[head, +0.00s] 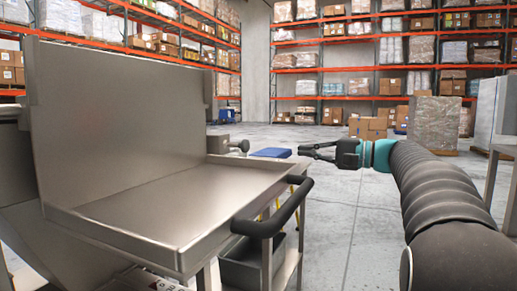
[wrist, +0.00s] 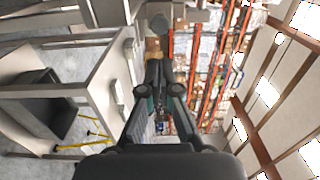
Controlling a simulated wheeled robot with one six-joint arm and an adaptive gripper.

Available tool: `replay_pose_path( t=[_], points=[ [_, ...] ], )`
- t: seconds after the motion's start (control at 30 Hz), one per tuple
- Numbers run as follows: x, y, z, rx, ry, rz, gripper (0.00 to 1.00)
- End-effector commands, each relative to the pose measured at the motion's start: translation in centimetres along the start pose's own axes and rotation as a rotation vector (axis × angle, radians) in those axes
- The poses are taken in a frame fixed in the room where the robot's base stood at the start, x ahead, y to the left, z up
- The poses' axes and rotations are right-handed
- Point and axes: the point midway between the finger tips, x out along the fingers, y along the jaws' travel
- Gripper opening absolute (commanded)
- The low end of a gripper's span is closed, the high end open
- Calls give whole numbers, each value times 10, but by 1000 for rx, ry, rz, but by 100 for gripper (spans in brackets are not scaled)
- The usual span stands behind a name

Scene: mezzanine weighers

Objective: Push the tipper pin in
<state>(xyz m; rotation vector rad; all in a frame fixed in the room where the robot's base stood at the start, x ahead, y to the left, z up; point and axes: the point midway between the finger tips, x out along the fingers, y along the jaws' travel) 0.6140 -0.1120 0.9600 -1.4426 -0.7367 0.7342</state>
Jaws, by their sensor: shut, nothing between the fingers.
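The tipper pin appears to be the grey round knob (head: 243,146) on a short stem, sticking out from a grey block at the far right corner of the steel tipping tray (head: 160,205). In the wrist view a round grey knob (wrist: 158,24) shows just beyond my fingertips, near the top edge. My gripper (head: 308,151) is shut and empty, pointing left toward the knob, with a clear gap between them in the head view. In the wrist view my gripper (wrist: 158,68) has its fingers together. How far the pin is in cannot be told.
A black handle (head: 275,212) curves off the tray's right side. A dark bin (head: 240,268) sits below. A blue-topped stool (head: 271,153) with yellow legs stands behind the handle. Cartons (head: 368,127) and a wrapped pallet (head: 433,123) stand farther back. The floor between is open.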

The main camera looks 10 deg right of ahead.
Motion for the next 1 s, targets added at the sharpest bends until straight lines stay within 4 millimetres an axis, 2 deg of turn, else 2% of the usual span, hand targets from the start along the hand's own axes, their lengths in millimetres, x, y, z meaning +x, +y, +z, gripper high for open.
replay_pose_path(
  t=[0.13, 0.27, 0.7, 0.9, 1.0],
  points=[
    [6, 0, 0, 0, -1, 1, 0],
    [22, 0, 1, 1, -3, 1, 0],
    [102, 1, 1, 2, -3, 2, 0],
    [129, 0, 1, 0, -2, 1, 0],
    [136, 1, 0, 1, 0, 2, 0]
  ],
)
